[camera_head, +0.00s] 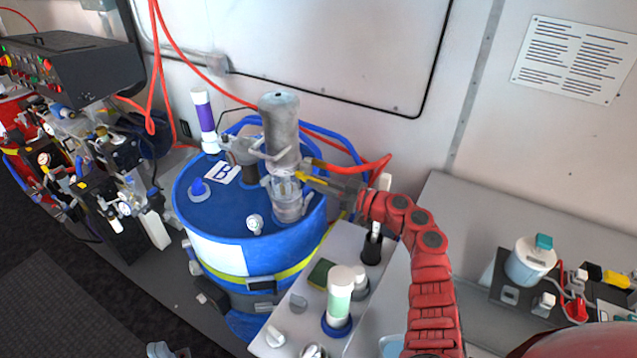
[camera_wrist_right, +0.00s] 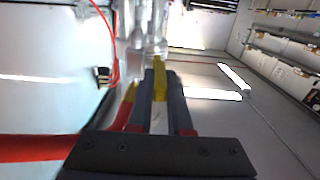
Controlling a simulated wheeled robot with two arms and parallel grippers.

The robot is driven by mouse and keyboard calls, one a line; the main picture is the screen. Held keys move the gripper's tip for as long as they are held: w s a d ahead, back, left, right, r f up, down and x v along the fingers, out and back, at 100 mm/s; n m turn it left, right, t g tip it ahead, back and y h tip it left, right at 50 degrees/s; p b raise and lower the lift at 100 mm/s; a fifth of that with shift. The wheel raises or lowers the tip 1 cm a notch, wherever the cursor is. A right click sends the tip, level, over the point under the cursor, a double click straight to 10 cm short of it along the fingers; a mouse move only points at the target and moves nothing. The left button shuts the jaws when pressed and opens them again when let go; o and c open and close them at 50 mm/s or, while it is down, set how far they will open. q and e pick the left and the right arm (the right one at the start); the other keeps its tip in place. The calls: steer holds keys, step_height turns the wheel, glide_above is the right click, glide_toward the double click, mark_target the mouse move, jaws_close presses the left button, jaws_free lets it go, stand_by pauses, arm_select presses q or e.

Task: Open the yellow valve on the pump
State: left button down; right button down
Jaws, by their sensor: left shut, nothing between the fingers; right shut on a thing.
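The pump (camera_head: 280,128) is a grey metal cylinder standing upright on the blue drum (camera_head: 205,215). The yellow valve (camera_head: 303,177) shows as a small yellow lever on the pump's right side, partly hidden by my gripper. My right gripper (camera_head: 318,182) reaches in from the right and is shut on the yellow valve. In the right wrist view the yellow lever (camera_wrist_right: 159,78) lies between the two dark fingers, with the pump's metal body beyond it. My left gripper (camera_head: 167,350) shows only as a grey tip at the bottom edge, shut and empty, away from the pump.
A red hose (camera_head: 345,168) runs behind the pump. A white-and-purple tube (camera_head: 204,120) stands on the drum's far left. A grey bench (camera_head: 345,240) with bottles stands right of the drum, under my right arm. Black control equipment (camera_head: 75,68) stands at the left.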

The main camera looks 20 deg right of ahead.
step_height(320, 180, down, 3)
steer(key=t+y+b, duration=0.2)
steer(key=b, duration=0.4)
steer(key=shift+w+a+r+b, duration=0.1)
steer(key=shift+r+b, duration=0.05)
steer(key=shift+b, duration=0.15)
steer(key=shift+r+t+y+b, duration=0.25)
steer(key=shift+t+y+b, duration=0.25)
